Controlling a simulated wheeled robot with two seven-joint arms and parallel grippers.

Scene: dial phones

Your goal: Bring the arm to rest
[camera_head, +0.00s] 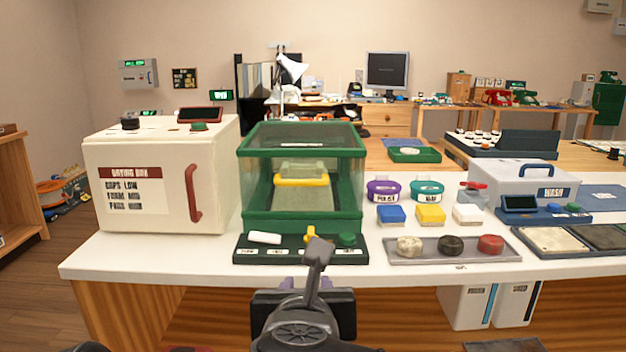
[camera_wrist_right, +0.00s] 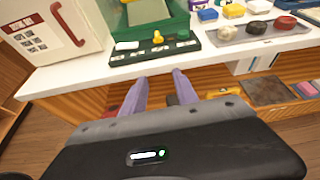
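My right arm comes up from the bottom middle in the head view. Its gripper (camera_head: 306,283) is in front of the white table's front edge, with the purple fingertips partly hidden behind my own wrist. In the right wrist view the two purple fingers (camera_wrist_right: 163,82) are apart with nothing between them. They point toward the table (camera_wrist_right: 84,69) and the dark green strip (camera_wrist_right: 130,56) on it, without visible contact. My left gripper is not in view.
On the table (camera_head: 200,258) stand a cream drying box (camera_head: 137,188), a green-framed glass case (camera_head: 300,220), and a grey tray (camera_head: 455,257) with several lumps. A white wash box (camera_head: 505,180) stands at right. White bins (camera_head: 466,307) are below the table. Floor shows at left.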

